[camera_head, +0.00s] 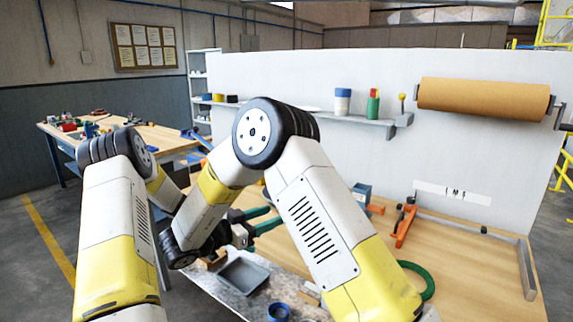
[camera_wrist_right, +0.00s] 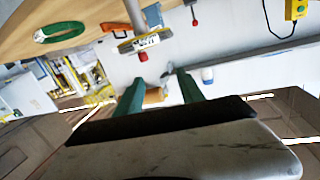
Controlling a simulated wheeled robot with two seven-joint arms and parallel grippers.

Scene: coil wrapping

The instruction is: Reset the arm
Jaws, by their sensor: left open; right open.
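My right arm comes in from the right, bends at a high elbow, and its forearm slopes down to the left. In the right wrist view my right gripper (camera_wrist_right: 160,88) is open, its two green fingers apart with nothing between them. My left arm comes in from the left, and its forearm passes behind the right forearm, which hides much of its hand. Green fingers (camera_head: 264,220) show apart over the bench in the head view; the overlap leaves unclear which hand they belong to. A green coil (camera_head: 428,283) lies on the wooden table, partly behind my right arm; the right wrist view also shows it (camera_wrist_right: 59,32).
A grey tray (camera_head: 243,272) and a blue ring (camera_head: 279,312) are on the near bench. An orange stand (camera_head: 404,224) and a blue device (camera_head: 361,192) stand by the white wall. A brown paper roll (camera_head: 484,97) hangs there. The table's right side is mostly clear.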

